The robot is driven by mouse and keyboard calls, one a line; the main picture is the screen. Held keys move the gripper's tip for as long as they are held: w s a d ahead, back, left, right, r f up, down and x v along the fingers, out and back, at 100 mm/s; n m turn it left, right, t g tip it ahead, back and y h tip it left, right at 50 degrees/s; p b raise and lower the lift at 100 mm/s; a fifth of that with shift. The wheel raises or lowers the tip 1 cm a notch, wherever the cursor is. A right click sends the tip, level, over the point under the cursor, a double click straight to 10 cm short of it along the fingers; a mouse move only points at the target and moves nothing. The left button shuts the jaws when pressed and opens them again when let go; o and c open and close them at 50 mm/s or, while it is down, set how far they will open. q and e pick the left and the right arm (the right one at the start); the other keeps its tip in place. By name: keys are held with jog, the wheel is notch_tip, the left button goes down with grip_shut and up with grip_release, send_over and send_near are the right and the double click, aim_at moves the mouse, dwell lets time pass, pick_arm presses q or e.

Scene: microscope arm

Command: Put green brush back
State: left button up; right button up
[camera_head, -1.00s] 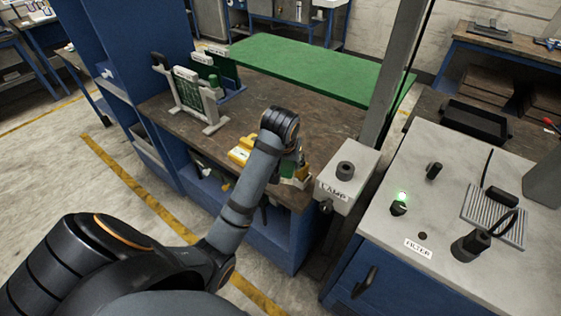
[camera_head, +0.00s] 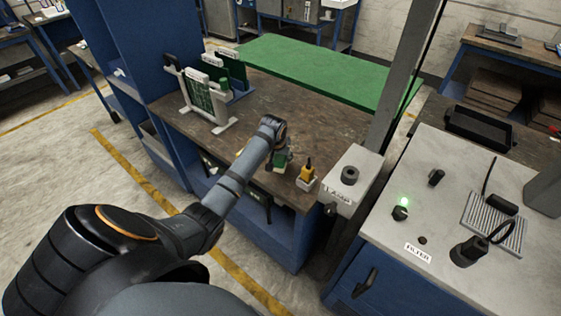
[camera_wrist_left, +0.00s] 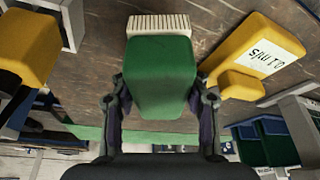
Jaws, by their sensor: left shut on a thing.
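The green brush (camera_wrist_left: 160,75) is between the two fingers of my left gripper (camera_wrist_left: 162,108) in the left wrist view, with its pale bristles (camera_wrist_left: 160,25) towards the picture's top. My left gripper (camera_head: 279,163) is shut on it. In the head view the green brush (camera_head: 283,160) shows only in part beside my wrist, over the brown bench top. I cannot tell whether the bristles touch the bench. A white holder (camera_head: 305,185) with a yellow and black tool in it stands at the bench's front right corner, to the right of my gripper. My right gripper is out of view.
A yellow labelled block (camera_wrist_left: 255,60) lies close beside the brush in the left wrist view. Racks with green boards (camera_head: 205,97) stand at the bench's back left. A grey lamp box (camera_head: 349,178) and a post border the right side. The bench middle (camera_head: 285,105) is clear.

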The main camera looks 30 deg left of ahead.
pick_arm(q)
jog(key=shift+a+f+p, duration=0.1)
jog(key=shift+f+p, duration=0.4)
jog(key=shift+f, duration=1.15)
jog(key=o, duration=1)
jog(key=shift+f, duration=0.1)
jog(key=v, duration=1.2)
jog(key=shift+b, duration=0.35)
